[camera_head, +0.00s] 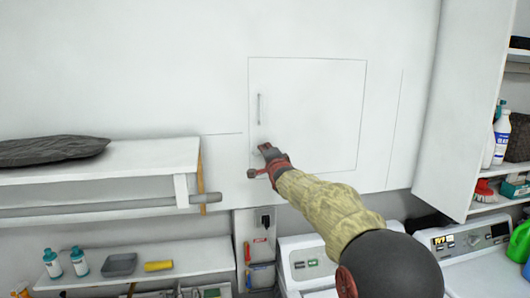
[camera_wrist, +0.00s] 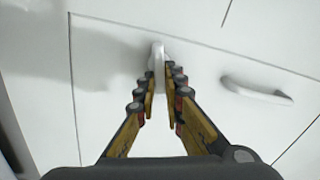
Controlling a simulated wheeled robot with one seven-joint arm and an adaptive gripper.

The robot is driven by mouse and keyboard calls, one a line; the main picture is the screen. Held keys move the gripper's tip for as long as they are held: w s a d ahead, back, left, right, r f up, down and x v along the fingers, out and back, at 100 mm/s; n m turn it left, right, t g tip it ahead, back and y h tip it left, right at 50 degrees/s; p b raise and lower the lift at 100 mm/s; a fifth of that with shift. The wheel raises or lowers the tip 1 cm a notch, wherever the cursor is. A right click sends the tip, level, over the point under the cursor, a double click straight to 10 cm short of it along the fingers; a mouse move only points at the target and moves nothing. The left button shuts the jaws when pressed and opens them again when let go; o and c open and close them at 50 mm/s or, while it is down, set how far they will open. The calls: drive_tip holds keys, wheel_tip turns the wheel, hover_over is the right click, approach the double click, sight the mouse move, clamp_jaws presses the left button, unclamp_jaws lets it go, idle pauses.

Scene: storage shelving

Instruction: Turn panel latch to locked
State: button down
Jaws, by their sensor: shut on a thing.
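The panel (camera_head: 320,110) is a white square door in the white wall, outlined by a thin dark seam. A slim vertical handle (camera_head: 259,108) is on its left side; in the wrist view the handle (camera_wrist: 256,92) is to the right of my fingers. The panel latch (camera_wrist: 157,62) is a small white piece between my fingertips. My gripper (camera_head: 267,151) is at the panel's lower left, below the handle. In the wrist view my gripper (camera_wrist: 160,82) is shut on the latch. My fingers hide part of the latch, and I cannot tell its locked state.
A white shelf (camera_head: 150,155) with a dark cushion (camera_head: 50,150) and a rod below juts out at left. A lower shelf (camera_head: 215,250) holds bottles and a tray. White machines (camera_head: 310,250) stand below my arm. An open cabinet door (camera_head: 465,100) is at right.

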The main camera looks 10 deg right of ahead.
drive_tip(key=shift+f+m, duration=0.2)
drive_tip(key=shift+m, duration=0.55)
drive_tip(key=shift+f+m, duration=0.15)
drive_tip(key=shift+m, duration=0.6)
drive_tip(key=c, duration=1.9)
unclamp_jaws()
drive_tip(key=shift+s+r, duration=0.1)
drive_tip(key=s, duration=1.1)
drive_tip(key=shift+s, duration=0.4)
